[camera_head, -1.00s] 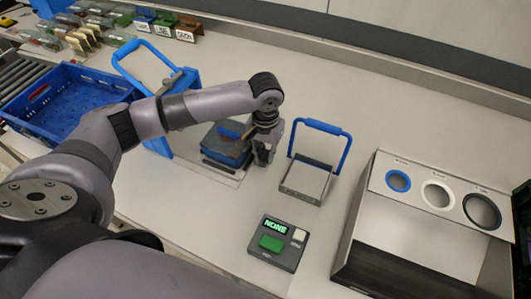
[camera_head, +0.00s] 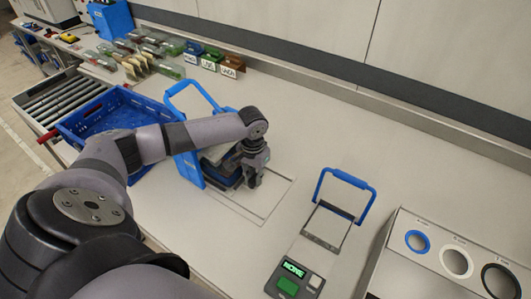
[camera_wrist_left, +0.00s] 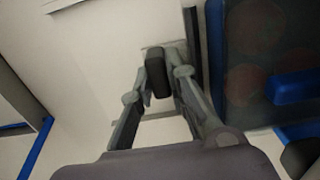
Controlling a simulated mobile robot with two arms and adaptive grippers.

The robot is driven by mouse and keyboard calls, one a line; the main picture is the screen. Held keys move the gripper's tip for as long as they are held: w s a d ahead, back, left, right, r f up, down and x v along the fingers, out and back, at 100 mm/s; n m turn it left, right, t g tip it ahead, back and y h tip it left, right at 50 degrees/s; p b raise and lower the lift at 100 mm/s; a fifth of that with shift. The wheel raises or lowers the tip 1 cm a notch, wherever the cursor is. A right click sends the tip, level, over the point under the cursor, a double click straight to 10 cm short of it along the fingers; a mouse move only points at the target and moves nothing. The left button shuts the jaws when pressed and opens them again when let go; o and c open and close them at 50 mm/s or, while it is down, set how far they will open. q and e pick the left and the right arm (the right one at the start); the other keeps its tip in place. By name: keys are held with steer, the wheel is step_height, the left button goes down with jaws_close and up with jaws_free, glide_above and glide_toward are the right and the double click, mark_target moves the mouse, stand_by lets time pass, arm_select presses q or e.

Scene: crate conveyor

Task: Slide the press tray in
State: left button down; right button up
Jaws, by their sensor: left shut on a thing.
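The blue press (camera_head: 187,158) stands left of centre in the head view, with a raised blue handle. The dark press tray (camera_head: 224,178) is at its right side, partly inside the press frame and partly hidden by my wrist. My left gripper (camera_head: 250,178) is at the tray's right end. In the left wrist view the fingers (camera_wrist_left: 160,75) are closed around a dark block-like grip (camera_wrist_left: 157,84). The tray (camera_wrist_left: 252,60) shows at right there, with round reddish shapes and a blue piece in it. My right gripper is out of view.
A blue crate (camera_head: 77,127) sits left by the roller conveyor (camera_head: 55,100). A stand with a blue handle (camera_head: 350,179) and a console reading NONE (camera_head: 293,269) are at right. A bin unit (camera_head: 405,270) with round holes is farther right. The counter between is clear.

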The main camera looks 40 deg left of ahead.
arm_select(q)
steer(key=c, duration=1.8)
jaws_free()
steer(key=shift+c, duration=0.2)
step_height(320, 180, up, 12)
